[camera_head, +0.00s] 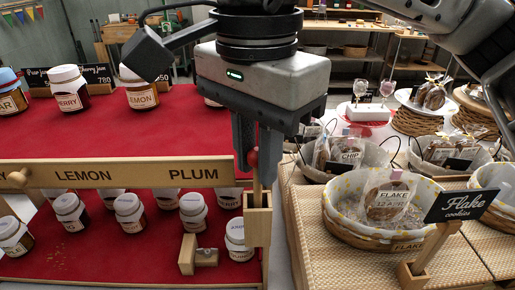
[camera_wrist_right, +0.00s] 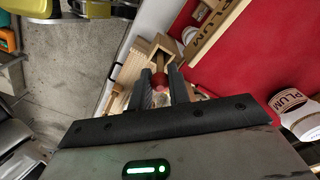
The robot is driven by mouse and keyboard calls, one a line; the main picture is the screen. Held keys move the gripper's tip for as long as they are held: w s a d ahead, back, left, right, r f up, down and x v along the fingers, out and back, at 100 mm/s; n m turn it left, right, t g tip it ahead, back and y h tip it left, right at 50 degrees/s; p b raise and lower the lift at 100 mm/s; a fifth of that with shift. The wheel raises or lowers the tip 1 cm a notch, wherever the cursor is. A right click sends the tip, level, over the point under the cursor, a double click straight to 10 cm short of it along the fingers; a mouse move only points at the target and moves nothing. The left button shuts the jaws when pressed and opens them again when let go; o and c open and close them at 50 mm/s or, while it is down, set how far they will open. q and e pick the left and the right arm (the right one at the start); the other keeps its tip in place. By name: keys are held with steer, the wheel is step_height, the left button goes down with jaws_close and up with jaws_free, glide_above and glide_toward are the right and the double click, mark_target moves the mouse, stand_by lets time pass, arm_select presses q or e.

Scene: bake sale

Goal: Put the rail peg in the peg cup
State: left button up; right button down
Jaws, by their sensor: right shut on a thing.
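The rail peg, a wooden stick with a red ball top (camera_head: 252,158), is upright between the fingers of my right gripper (camera_head: 257,160) in the head view. The gripper is shut on it near the ball. Its red top also shows between the fingers in the right wrist view (camera_wrist_right: 181,82). A square wooden holder, apparently the peg cup (camera_head: 257,226), stands directly below at the right end of the label rail (camera_head: 130,174). The peg's shaft reaches down to the holder's mouth; how far inside is hidden. My left gripper is not in view.
Jam jars (camera_head: 129,212) stand on the red stand left of the holder, with a small wooden bracket (camera_head: 206,257) below.

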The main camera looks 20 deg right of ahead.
arm_select(q)
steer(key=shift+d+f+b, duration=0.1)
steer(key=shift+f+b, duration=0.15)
steer(key=shift+b, duration=0.55)
arm_select(e)
steer(key=shift+f, duration=1)
steer(key=c, duration=1.2)
jaws_free()
steer(key=shift+c, duration=0.2)
steer(key=shift+s+r, duration=0.25)
steer(key=shift+s, duration=0.05)
steer(key=shift+w+r+p, duration=0.15)
steer(key=shift+r+p, duration=0.4)
steer(key=shift+p, duration=0.05)
step_height(320, 180, up, 6)
steer(key=p, duration=0.4)
steer(key=shift+w, duration=0.1)
steer(key=shift+r+p, duration=0.35)
steer(key=shift+p, duration=0.05)
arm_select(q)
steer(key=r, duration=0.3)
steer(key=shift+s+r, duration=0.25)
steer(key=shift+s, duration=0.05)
